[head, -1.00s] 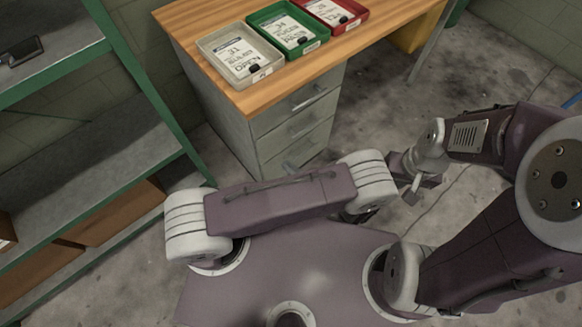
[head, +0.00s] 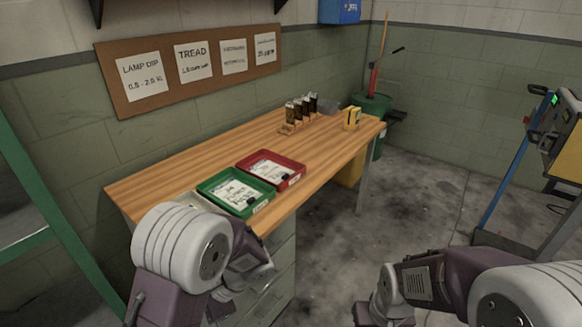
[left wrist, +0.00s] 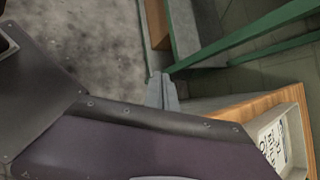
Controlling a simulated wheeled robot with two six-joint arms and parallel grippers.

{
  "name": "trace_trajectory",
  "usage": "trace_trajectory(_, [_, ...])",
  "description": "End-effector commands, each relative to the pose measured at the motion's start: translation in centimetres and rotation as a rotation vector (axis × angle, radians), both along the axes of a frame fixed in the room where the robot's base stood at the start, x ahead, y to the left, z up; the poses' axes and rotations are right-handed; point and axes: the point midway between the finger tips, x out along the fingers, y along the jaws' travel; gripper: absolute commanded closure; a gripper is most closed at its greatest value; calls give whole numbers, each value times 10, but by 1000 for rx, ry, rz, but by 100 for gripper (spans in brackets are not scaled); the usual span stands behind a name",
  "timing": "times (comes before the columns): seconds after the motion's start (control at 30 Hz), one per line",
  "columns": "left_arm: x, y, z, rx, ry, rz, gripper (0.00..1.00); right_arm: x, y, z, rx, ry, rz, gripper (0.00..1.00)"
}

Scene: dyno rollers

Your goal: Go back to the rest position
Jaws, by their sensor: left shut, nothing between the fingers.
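My left gripper (left wrist: 162,92) shows in the left wrist view with its fingers together and nothing between them. Bare floor and a shelf frame lie beyond its tips. In the head view my left arm is low at the left, in front of the desk, and its fingers cannot be made out. My right arm comes in at the lower right of the head view, bent over open floor. Its gripper is below the picture edge.
Green-framed shelving (head: 50,205) stands left. A wheeled cart (head: 540,200) stands right. Floor between desk and cart is clear.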

Motion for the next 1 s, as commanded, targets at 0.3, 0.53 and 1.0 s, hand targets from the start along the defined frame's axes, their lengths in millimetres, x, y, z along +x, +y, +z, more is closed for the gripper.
trace_trajectory(0.3, [-62, -20, 17, -490, -376, 643, 100, 0, 0, 0, 0, 0, 0, 100])
trace_trajectory(0.53, [-45, -66, 43, -715, -573, 860, 100, 0, 0, 38, 0, 2, 0, 100])
trace_trajectory(1.0, [-45, -66, 200, -713, -568, 855, 100, 0, 0, 196, 0, 0, 0, 100])
